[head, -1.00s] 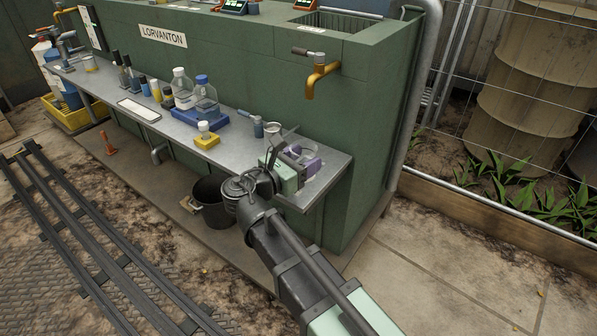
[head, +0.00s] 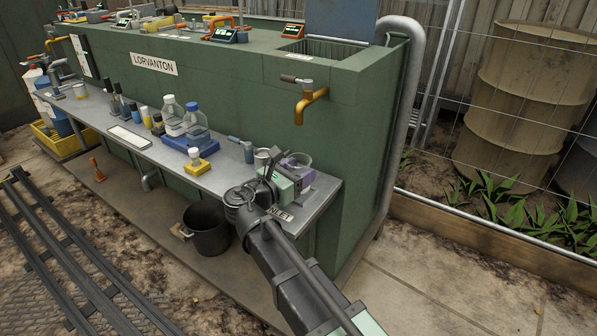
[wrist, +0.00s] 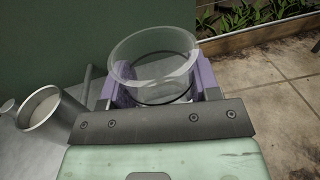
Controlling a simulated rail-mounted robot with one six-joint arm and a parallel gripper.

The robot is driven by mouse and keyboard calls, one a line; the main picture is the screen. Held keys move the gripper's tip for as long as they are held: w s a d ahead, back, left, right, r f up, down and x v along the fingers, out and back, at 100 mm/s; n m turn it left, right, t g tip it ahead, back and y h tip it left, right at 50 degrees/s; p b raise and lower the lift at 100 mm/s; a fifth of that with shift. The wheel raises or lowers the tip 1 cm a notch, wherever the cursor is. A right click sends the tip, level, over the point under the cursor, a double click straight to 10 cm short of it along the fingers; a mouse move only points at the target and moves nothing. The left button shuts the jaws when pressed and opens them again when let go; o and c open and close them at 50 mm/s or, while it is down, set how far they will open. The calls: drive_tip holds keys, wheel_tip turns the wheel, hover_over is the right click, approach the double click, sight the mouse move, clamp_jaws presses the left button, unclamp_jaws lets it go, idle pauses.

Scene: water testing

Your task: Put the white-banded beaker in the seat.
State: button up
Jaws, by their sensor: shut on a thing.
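My gripper (head: 297,174) has purple fingers and is shut on a clear beaker (wrist: 152,62) at the right end of the bench. The beaker is upright and looks empty in the wrist view, with its open rim up and a dark line around its lower part. I cannot make out a white band on it. It shows small in the head view (head: 299,158), partly hidden by the gripper. Whether it clears the bench is hard to tell. No seat can be made out for certain.
A metal cup (wrist: 42,108) stands close left of my gripper on the bench (head: 222,172). A yellow block (head: 196,167) with a white-capped bottle, a blue tray (head: 183,144) with bottles and a white tray (head: 129,137) lie farther left. A green wall (head: 245,105) rises behind.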

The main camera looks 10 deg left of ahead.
drive_tip(key=shift+f+b, duration=0.9)
drive_tip(key=shift+f, duration=0.1)
drive_tip(key=o, duration=0.9)
drive_tip(key=shift+o, duration=0.2)
drive_tip(key=shift+v, duration=3.95)
drive_tip(key=shift+s, duration=0.1)
